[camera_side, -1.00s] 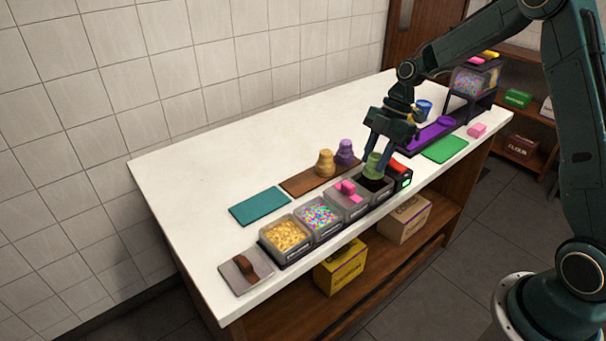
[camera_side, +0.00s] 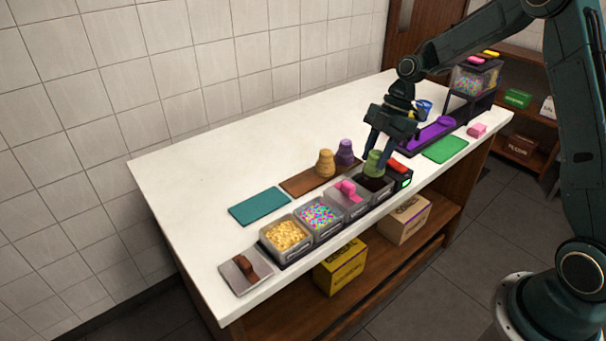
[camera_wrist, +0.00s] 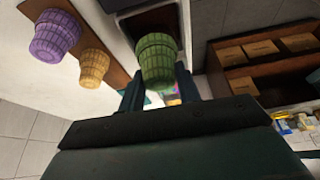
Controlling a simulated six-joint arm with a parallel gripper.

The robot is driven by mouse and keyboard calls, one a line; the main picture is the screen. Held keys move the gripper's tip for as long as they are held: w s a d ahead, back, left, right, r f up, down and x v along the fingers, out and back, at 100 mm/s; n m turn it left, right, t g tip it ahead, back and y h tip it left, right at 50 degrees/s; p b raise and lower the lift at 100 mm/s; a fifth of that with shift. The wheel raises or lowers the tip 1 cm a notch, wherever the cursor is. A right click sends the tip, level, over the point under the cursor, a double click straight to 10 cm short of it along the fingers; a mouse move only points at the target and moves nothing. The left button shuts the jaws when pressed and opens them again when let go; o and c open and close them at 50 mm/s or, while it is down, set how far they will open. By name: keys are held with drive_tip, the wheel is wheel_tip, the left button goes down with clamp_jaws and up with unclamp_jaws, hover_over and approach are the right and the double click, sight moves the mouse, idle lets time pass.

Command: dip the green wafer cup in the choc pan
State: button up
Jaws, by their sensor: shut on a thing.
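My gripper (camera_side: 377,155) is shut on the green wafer cup (camera_side: 374,162) and holds it over the choc pan (camera_side: 391,184), the dark-filled pan at the right end of the pan row. In the wrist view the green wafer cup (camera_wrist: 156,58) sits between the two fingers, with the choc pan's (camera_wrist: 181,18) dark opening behind it. The cup looks tilted in the side view. Whether its lower end touches the chocolate I cannot tell.
A tan cup (camera_side: 325,163) and a purple cup (camera_side: 345,152) stand on a brown board (camera_side: 300,183) behind the pans. Pans of pink topping (camera_side: 337,205), sprinkles (camera_side: 318,215) and yellow bits (camera_side: 286,235) extend left. The counter's back left is clear.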

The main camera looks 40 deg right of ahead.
drive_tip(key=shift+r, duration=0.1)
drive_tip(key=shift+r, duration=2.15)
